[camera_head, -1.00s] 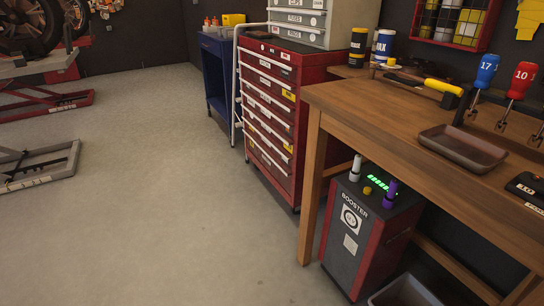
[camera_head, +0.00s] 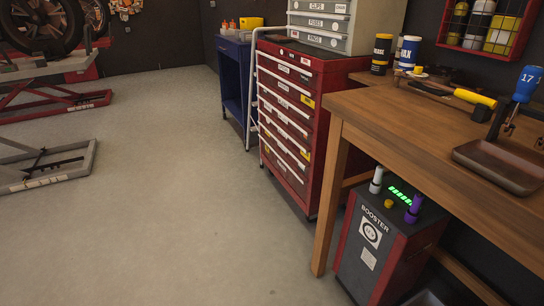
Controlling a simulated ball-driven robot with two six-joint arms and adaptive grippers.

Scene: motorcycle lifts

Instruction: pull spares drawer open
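A red tool cabinet (camera_head: 338,108) stands in the upper middle of the head view, with a column of labelled drawers (camera_head: 285,110) on its left-facing front. All of these drawers look shut. Their labels are too small to read, so I cannot tell which is the spares drawer. A grey drawer unit (camera_head: 374,27) sits on top of the cabinet; its labels include CLIPS and FUSES, and its drawers look shut too. Neither of my grippers is in view.
A wooden workbench (camera_head: 420,118) fills the right, with a booster box (camera_head: 367,247) under it. A blue cart (camera_head: 232,75) stands beyond the red cabinet. Motorcycle lift frames (camera_head: 45,165) lie at the left. The grey floor (camera_head: 170,210) between is clear.

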